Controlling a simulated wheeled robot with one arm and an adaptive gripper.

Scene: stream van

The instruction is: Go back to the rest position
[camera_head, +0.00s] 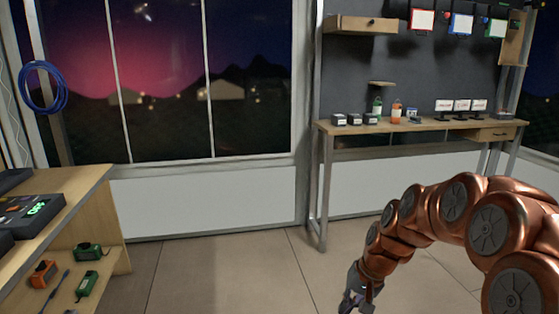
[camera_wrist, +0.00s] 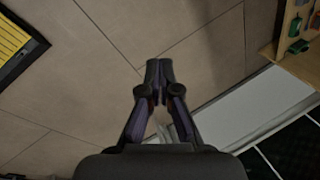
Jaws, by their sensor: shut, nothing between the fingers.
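My gripper (camera_head: 352,296) is at the end of my copper-coloured arm, low in the right half of the head view, over the tiled floor (camera_head: 215,275). In the wrist view my gripper (camera_wrist: 159,72) has its two fingertips together, with nothing between them. It hangs over bare floor and touches nothing that I can see.
A wooden workbench (camera_head: 425,125) with small boxes and bottles stands at the back right. A wooden shelf unit (camera_head: 85,185) with devices is at the left. A blue cable coil (camera_head: 42,88) hangs by the window. A yellow-and-black panel (camera_wrist: 16,45) shows in the wrist view. The middle floor is clear.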

